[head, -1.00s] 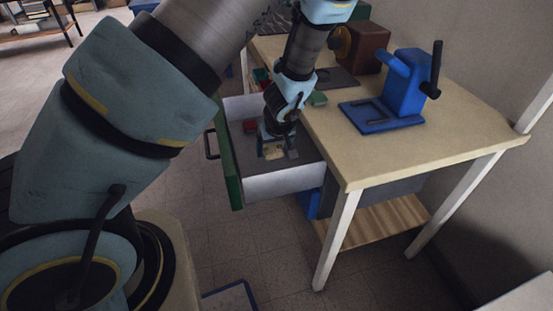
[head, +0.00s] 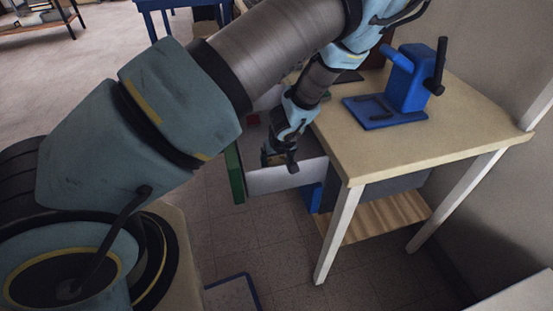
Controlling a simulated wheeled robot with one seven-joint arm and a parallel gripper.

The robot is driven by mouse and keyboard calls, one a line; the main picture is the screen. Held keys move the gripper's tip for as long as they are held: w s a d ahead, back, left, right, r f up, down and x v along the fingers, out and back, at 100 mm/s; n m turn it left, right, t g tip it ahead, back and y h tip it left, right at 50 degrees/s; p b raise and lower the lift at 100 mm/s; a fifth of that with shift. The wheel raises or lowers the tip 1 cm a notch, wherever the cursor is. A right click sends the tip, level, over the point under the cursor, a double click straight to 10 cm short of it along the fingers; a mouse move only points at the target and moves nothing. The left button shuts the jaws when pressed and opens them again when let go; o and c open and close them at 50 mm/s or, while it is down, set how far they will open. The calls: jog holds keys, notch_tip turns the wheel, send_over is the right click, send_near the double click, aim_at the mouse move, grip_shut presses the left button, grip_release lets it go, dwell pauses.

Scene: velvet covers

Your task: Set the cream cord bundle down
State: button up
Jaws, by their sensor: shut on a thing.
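My gripper (head: 279,162) points down at the open drawer's near white side wall (head: 284,180), its fingers overlapping the wall's top edge in the picture. It is shut on the cream cord bundle (head: 274,159), of which only a small tan patch shows between the dark fingers. The rest of the bundle is hidden by the gripper. I cannot tell whether the bundle is inside the drawer, above its rim or touching anything.
The drawer has a green front (head: 235,175) and sticks out left of the cream-topped workbench (head: 430,135). A blue vise-like device (head: 405,90) stands on the bench. The bench top's near right part is clear. A blue-edged item (head: 232,292) lies on the floor.

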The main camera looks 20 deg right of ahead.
jog(key=o, duration=1.2)
jog(key=shift+f, duration=0.1)
jog(key=shift+r+p, duration=0.3)
jog(key=b+v, duration=0.1)
jog(key=v, duration=1)
jog(key=shift+r+b, duration=0.35)
jog(key=shift+r, duration=0.05)
jog(key=shift+s, duration=0.1)
jog(key=w+a+r+n+g+p, duration=0.15)
jog(key=a+r, duration=0.25)
jog(key=a, duration=0.4)
jog(key=w+a+r+m+g, duration=0.1)
jog(key=w+a+r, duration=0.2)
jog(key=a+r, duration=0.35)
jog(key=s+a+r, duration=0.1)
jog(key=a+r, duration=0.2)
jog(key=a, duration=0.4)
jog(key=s+a+r+p, duration=0.1)
jog(key=a+r, duration=0.3)
jog(key=a, duration=0.4)
jog(key=shift+s, duration=0.3)
